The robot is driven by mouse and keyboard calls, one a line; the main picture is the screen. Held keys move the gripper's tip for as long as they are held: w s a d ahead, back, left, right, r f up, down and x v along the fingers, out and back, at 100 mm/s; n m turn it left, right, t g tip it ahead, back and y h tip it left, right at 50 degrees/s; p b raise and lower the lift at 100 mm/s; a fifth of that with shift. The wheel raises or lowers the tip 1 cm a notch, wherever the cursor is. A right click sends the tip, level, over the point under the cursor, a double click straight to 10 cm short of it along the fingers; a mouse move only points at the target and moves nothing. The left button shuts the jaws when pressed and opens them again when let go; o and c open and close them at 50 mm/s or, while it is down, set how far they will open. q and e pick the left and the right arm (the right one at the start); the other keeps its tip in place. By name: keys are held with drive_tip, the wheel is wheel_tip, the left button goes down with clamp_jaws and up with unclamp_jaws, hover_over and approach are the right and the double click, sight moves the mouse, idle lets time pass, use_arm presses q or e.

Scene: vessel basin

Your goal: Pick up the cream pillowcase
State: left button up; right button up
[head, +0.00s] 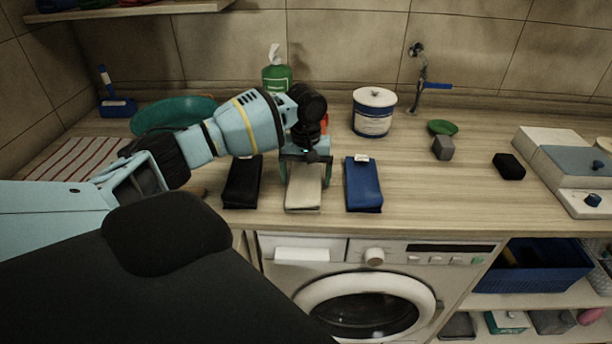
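The cream pillowcase (303,192) is a folded flat bundle on the wooden counter, between a black folded cloth (242,186) and a blue folded cloth (363,188). My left gripper (304,178) is over the cream pillowcase, pointing down. Its fingers stand apart, one at each long side of the pillowcase. I cannot tell whether they touch it. The gripper body hides the far end of the pillowcase. My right gripper is not in view.
A green bottle (277,76) and a teal basin (172,114) stand behind my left arm. A white and blue canister (374,113), a tap (423,75), a grey block (443,147) and a black block (508,166) are to the right. A washing machine (375,262) is below the counter.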

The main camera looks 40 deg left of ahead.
sight(305, 176)
use_arm(q)
drive_tip(key=c, duration=0.8)
drive_tip(key=shift+c, duration=0.2)
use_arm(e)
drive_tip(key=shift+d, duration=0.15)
use_arm(q)
drive_tip(key=shift+r, duration=0.1)
drive_tip(key=shift+r, duration=0.5)
drive_tip(key=r, duration=0.2)
drive_tip(key=shift+s+d+r, duration=0.15)
drive_tip(key=shift+s+r, duration=0.2)
drive_tip(key=s+d+p, duration=0.1)
drive_tip(key=s+d, duration=0.2)
drive_tip(key=s, duration=0.4)
drive_tip(key=s+d+r+p, duration=0.1)
drive_tip(key=s+d, duration=0.2)
drive_tip(key=s, duration=0.3)
drive_tip(key=shift+s+d+p, duration=0.25)
drive_tip(key=shift+s+p, duration=0.05)
drive_tip(key=shift+s, duration=0.1)
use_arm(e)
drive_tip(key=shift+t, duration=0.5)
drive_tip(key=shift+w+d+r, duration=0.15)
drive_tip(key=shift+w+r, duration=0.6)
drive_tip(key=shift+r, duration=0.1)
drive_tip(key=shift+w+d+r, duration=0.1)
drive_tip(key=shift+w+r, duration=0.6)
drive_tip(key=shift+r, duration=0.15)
